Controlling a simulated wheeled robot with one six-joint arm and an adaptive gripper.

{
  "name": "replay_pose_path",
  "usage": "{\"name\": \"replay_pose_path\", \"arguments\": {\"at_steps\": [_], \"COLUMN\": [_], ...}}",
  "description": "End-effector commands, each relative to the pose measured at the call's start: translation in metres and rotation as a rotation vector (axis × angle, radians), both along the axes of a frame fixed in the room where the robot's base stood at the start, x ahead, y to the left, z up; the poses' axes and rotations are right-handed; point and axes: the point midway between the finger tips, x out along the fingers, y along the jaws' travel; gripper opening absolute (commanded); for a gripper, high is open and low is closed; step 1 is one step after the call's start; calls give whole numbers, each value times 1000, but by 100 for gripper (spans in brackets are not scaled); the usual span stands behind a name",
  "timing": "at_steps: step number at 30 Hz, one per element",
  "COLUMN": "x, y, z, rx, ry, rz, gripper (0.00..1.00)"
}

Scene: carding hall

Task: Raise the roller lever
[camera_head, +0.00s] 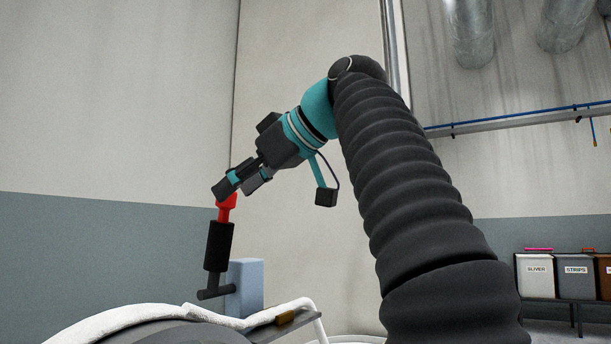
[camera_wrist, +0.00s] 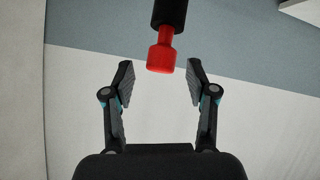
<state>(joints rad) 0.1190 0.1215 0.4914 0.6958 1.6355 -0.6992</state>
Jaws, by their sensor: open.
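The roller lever (camera_head: 219,246) has a thick black grip and a red knob at its top end. In the head view it stands nearly upright, tilted slightly right, on a dark stub beside a light blue box. My gripper (camera_head: 227,190) is at the red knob in the head view, where its fingers partly overlap the knob. In the wrist view my gripper (camera_wrist: 157,82) is open, and the lever's red knob (camera_wrist: 161,55) shows between and slightly beyond the fingertips, touching neither finger. The black grip runs out of the top of the wrist view.
The light blue box (camera_head: 246,287) stands right behind the lever's base. A grey shelf (camera_head: 275,326) with a small brown block, a white pipe and white fibre (camera_head: 110,322) lie below. Labelled bins (camera_head: 535,276) stand far right. The air around the knob is clear.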

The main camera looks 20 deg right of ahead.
Motion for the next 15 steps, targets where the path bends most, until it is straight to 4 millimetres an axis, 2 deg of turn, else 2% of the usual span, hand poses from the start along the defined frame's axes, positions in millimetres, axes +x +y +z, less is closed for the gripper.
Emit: {"name": "replay_pose_path", "arguments": {"at_steps": [5, 15], "x": [-10, -34], "y": [-9, -30], "z": [6, 6], "rx": [-2, 0], "ry": [0, 1], "rz": [-2, -4], "gripper": [57, 57]}}
